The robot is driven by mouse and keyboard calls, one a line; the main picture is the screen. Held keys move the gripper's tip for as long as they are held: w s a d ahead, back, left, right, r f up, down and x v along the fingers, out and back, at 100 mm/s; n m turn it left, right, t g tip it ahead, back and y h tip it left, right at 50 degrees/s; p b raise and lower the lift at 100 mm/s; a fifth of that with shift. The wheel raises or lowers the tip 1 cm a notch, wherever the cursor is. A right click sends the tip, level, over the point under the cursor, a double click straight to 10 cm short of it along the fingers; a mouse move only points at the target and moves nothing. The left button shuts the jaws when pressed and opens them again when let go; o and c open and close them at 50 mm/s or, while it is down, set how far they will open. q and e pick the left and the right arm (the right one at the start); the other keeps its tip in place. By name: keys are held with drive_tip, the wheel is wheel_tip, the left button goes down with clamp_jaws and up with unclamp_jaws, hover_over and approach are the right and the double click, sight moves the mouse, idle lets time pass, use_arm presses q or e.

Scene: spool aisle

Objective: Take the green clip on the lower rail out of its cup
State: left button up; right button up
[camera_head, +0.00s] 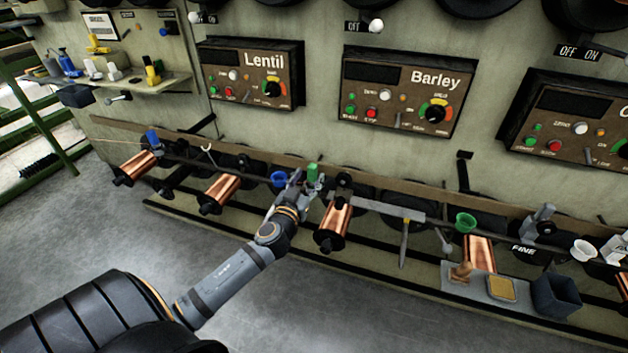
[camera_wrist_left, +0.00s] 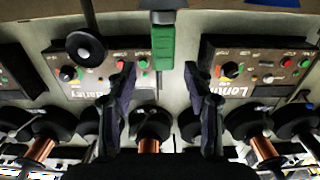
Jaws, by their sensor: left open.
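The green clip (camera_head: 313,173) stands upright at the lower rail (camera_head: 262,167), just beyond my left gripper (camera_head: 304,185) in the head view. In the left wrist view the green clip (camera_wrist_left: 163,47) lies ahead of the fingertips, in line with the gap between them. My left gripper (camera_wrist_left: 160,75) is open, with one finger on each side and nothing held. I cannot tell whether the clip touches a cup; the gripper hides its lower part in the head view. A blue cup (camera_head: 279,179) is just left of the gripper. My right gripper is not in view.
Copper spools (camera_head: 222,187) stick out below the rail, one (camera_head: 335,215) close right of the gripper. A green cup (camera_head: 465,222) and a white cup (camera_head: 583,248) are farther right. Control panels (camera_head: 400,90) hang above. A grey tray (camera_head: 470,281) with a dark bin (camera_head: 557,295) stands lower right.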

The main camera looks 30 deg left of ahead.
sight(311, 172)
use_arm(q)
drive_tip(key=x, duration=0.5)
drive_tip(key=shift+w+a+f+p, duration=0.1)
drive_tip(key=shift+a+p, duration=0.15)
drive_tip(key=shift+p, duration=0.1)
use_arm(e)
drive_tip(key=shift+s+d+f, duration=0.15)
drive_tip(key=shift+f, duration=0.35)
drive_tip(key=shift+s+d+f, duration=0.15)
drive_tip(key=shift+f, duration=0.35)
use_arm(q)
clamp_jaws()
